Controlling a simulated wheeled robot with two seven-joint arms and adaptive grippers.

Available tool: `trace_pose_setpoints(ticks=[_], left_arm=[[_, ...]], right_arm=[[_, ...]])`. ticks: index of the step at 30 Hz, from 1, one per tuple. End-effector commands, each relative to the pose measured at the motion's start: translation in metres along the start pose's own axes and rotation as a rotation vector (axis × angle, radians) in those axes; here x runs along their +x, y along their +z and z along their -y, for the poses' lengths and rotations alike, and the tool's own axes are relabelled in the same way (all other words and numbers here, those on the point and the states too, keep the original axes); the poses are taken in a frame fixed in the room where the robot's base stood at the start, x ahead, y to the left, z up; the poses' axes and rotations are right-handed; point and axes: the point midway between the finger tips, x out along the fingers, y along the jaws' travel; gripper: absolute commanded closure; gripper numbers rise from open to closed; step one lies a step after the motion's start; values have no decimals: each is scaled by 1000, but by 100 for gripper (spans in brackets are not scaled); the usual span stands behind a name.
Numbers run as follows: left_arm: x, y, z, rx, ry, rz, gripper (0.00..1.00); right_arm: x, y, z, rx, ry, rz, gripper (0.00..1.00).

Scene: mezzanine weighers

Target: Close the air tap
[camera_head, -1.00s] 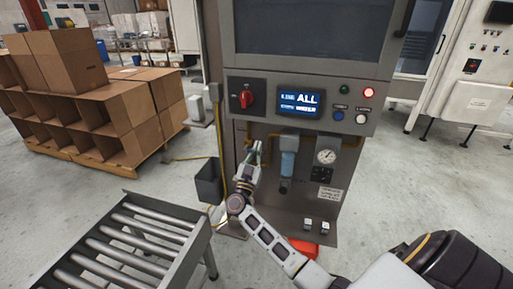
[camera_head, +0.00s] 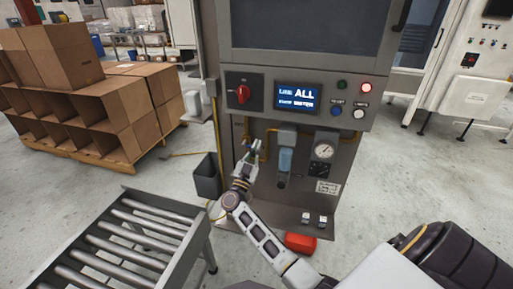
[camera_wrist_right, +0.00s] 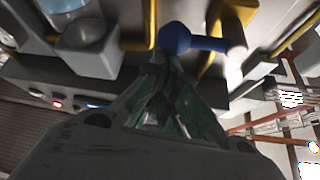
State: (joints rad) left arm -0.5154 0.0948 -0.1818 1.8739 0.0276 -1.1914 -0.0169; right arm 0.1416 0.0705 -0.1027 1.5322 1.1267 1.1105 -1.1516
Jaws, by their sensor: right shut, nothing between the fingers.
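The air tap shows in the right wrist view as a blue handle (camera_wrist_right: 205,43) with a round hub and a bar pointing right, beside yellow pipe. In the head view I cannot make it out clearly; my right gripper (camera_head: 254,147) is in front of the lower panel there, left of the blue-bowled filter. In the right wrist view my right gripper's green fingers (camera_wrist_right: 175,66) are shut and empty, with their tips just at the handle's hub. I cannot tell whether they touch it. My left gripper is not in view.
The filter (camera_head: 286,161), a pressure gauge (camera_head: 324,151) and yellow pipes are close to the right gripper. Above are a red rotary switch (camera_head: 242,94) and a screen (camera_head: 298,97). A roller conveyor (camera_head: 135,235) and a dark bin (camera_head: 207,178) are to the left.

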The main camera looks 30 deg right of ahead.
Motion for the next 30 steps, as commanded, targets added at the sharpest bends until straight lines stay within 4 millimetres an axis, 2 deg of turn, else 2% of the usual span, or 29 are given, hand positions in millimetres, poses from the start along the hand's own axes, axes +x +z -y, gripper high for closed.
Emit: trace_pose_setpoints(ticks=[18,30], left_arm=[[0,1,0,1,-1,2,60],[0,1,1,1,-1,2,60]], right_arm=[[-65,0,0,0,1,1,100],[-71,0,0,1,1,0,100]])
